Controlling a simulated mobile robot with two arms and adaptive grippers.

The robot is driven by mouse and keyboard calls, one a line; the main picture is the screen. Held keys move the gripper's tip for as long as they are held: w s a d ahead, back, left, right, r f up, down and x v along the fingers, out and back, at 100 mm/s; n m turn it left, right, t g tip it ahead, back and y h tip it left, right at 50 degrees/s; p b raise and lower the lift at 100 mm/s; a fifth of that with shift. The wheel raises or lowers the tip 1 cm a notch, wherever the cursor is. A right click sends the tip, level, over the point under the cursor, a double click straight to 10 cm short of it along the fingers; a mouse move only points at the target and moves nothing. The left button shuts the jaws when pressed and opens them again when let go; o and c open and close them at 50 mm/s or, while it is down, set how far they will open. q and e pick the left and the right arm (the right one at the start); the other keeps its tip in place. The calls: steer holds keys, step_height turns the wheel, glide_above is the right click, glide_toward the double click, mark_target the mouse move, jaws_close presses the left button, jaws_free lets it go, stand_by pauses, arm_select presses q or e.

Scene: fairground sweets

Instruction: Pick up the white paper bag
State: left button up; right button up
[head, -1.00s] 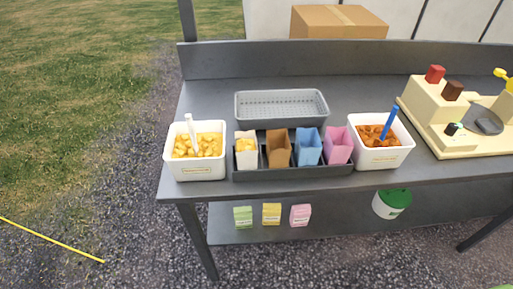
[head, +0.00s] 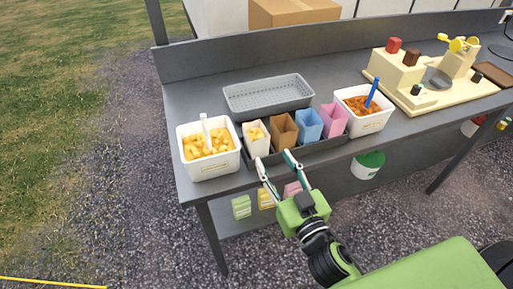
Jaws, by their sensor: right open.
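My right gripper (head: 275,158) reaches in from the lower right. Its two fingers are spread and empty, with the tips near the front of the rack, just below and right of the white bag. I cannot tell whether a fingertip touches the rack or bag. My left gripper is out of view.
Brown (head: 283,131), blue (head: 308,124) and pink (head: 333,120) bags stand to the right in the rack (head: 322,148). A tub of yellow sweets (head: 209,170) is close on the left, an orange-sweets tub (head: 367,122) on the right. A grey tray (head: 268,97) lies behind.

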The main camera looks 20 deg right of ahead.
mark_target(261, 139)
steer(key=w, duration=0.2)
steer(key=w+p, duration=0.1)
steer(key=w, duration=0.2)
steer(key=w+p, duration=0.1)
steer(key=w, duration=0.1)
steer(key=shift+w+a, duration=0.3)
steer(key=shift+w, duration=0.05)
steer(key=w, duration=0.1)
steer(key=w+p, duration=0.1)
steer(key=w, duration=0.1)
steer(key=w+p, duration=0.1)
steer(key=w, duration=0.1)
steer(key=shift+w+a, duration=0.15)
steer(key=shift+a, duration=0.1)
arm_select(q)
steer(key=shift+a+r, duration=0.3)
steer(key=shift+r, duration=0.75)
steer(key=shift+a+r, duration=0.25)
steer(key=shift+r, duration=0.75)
arm_select(e)
steer(key=c, duration=0.5)
